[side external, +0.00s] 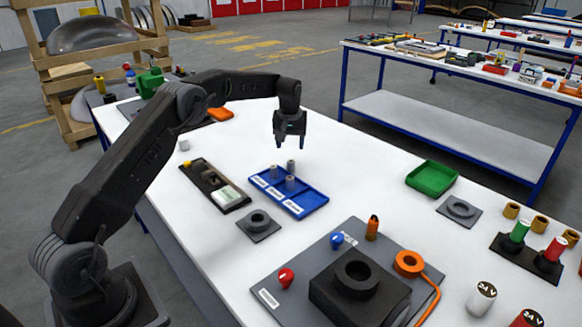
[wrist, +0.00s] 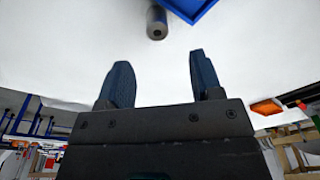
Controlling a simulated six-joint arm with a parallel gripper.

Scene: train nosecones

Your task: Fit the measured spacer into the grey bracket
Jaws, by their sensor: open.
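My gripper (side external: 290,143) hangs above the white table, behind the blue tray (side external: 317,207), with its jaws apart and nothing between them. In the wrist view its two dark blue fingers (wrist: 161,82) are spread. Small grey cylindrical spacers (side external: 273,171) (side external: 290,182) stand in the labelled tray. Another grey spacer (side external: 291,165) stands at its back edge; in the wrist view a spacer (wrist: 156,23) appears on white table beside the tray corner (wrist: 185,8), ahead of the fingers. Two grey square plates with raised rings (side external: 258,223) (side external: 460,208) lie apart; I cannot tell which is the bracket.
A dark tray with a pale block (side external: 226,195) lies left of the blue tray. A grey board (side external: 326,257) with a black ring block (side external: 357,279), knobs and an orange ring (side external: 409,262) fills the front. A green tray (side external: 432,179) stands right. White table between them is clear.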

